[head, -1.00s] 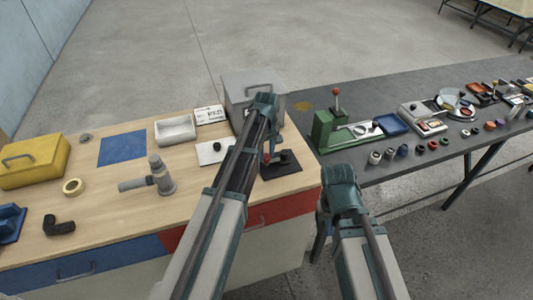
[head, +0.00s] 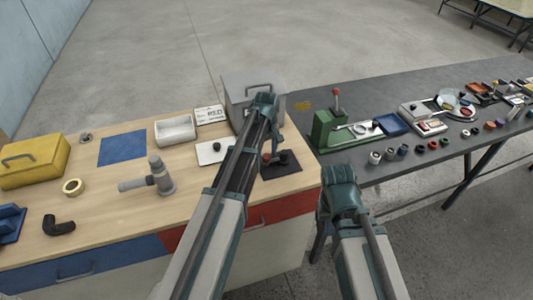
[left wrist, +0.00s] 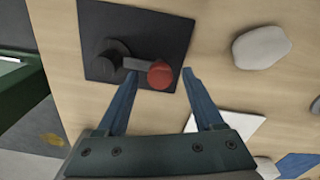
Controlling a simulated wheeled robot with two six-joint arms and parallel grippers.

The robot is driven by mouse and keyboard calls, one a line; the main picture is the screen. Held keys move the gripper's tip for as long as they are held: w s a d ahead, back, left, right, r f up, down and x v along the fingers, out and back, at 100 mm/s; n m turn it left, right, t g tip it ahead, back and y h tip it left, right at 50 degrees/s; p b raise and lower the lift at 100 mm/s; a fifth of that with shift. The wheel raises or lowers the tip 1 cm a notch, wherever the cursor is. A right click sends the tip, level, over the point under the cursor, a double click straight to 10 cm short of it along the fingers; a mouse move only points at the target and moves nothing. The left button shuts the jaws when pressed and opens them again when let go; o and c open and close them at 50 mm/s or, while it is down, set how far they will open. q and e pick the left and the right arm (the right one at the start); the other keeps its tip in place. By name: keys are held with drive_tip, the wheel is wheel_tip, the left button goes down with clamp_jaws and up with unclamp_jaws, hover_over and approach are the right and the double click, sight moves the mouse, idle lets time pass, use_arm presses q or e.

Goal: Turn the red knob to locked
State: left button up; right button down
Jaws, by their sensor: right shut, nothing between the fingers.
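The red knob (left wrist: 160,74) is the end of a short dark lever on a round dark hub (left wrist: 115,54), fixed to a black plate (left wrist: 165,30). In the head view the red knob (head: 267,157) shows small beside my left gripper (head: 277,142), on the black plate (head: 285,170). My right gripper (head: 319,240) is shut and empty beside the bench's right end. No locked mark is readable.
A grey box (head: 240,90) stands behind the plate. A white plate with a black knob (head: 210,152), a white tray (head: 175,129) and a grey pipe fitting (head: 160,178) lie to its left. A dark table (head: 345,175) with several small parts stands to the right.

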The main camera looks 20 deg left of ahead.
sight(267, 156)
use_arm(q)
wheel_tip(267, 156, up, 14)
drive_tip(key=p, duration=1.3)
drive_tip(key=shift+p, duration=0.4)
drive_tip(key=shift+f, duration=0.15)
drive_tip(key=s+d+f+m+b, duration=0.3)
drive_tip(key=s+d+m, duration=0.1)
drive_tip(key=s, duration=0.4)
drive_tip(key=s+d+f+m+b, duration=0.4)
drive_tip(key=s+d+m, duration=0.1)
drive_tip(key=s, duration=0.3)
drive_tip(key=s+d+f+m+y+b, duration=0.1)
drive_tip(key=s+d+f+m+b, duration=0.2)
drive_tip(key=s, duration=0.5)
drive_tip(key=shift+s+d+f+m+b, duration=0.2)
drive_tip(key=shift+d+m+b, duration=0.1)
drive_tip(key=shift+d+m, duration=0.5)
drive_tip(key=shift+a, duration=0.1)
